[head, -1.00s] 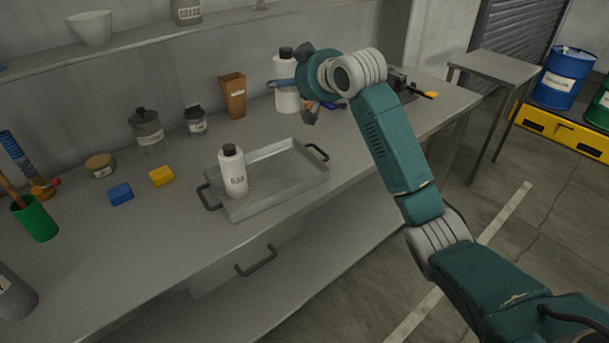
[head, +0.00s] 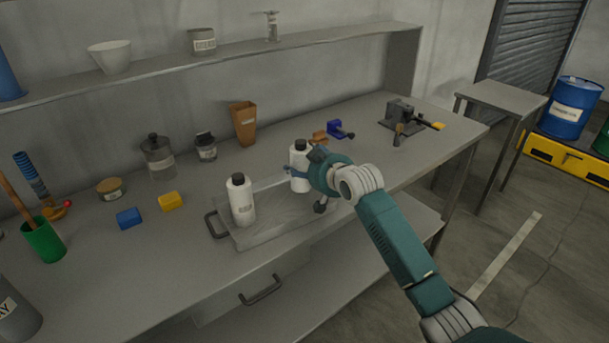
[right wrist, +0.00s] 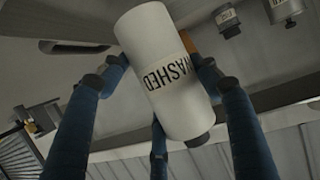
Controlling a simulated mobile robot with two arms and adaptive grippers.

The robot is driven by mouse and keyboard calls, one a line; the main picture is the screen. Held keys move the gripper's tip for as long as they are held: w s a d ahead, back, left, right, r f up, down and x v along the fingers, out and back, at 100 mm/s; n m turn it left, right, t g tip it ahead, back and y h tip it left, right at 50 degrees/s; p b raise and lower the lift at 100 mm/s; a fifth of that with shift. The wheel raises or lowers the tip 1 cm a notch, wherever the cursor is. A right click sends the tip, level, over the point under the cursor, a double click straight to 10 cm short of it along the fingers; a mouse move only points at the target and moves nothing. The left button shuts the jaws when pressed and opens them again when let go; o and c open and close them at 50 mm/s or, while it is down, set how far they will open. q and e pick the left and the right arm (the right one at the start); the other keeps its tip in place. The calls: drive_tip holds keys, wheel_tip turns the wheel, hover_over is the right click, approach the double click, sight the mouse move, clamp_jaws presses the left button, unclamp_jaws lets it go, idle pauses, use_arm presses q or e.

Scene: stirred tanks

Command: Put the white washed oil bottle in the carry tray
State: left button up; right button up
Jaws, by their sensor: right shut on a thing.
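The white bottle marked WASHED (right wrist: 168,75) is held between the fingers of my right gripper (right wrist: 162,82). In the head view this bottle (head: 299,168) is upright with a black cap, over the right part of the metal carry tray (head: 275,225). I cannot tell whether its base touches the tray floor. My right gripper (head: 313,166) is shut on it from the right and hides part of it. A second white bottle with a black cap (head: 241,201) stands in the left part of the tray. My left gripper is not in view.
Left of the tray are a yellow block (head: 171,201), a blue block (head: 129,218) and a green cup (head: 44,241). Behind it stand a grey jar (head: 158,160) and a brown container (head: 244,125). A vise (head: 400,114) is at the bench's right end. The front strip of bench is clear.

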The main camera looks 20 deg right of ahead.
drive_tip(key=shift+f, duration=1.75)
drive_tip(key=shift+f, duration=0.1)
drive_tip(key=o, duration=1.5)
drive_tip(key=shift+f, duration=0.15)
drive_tip(key=shift+s+r, duration=0.2)
drive_tip(key=v, duration=1.1)
drive_tip(key=shift+s+r+b, duration=0.2)
drive_tip(key=shift+s+b, duration=0.1)
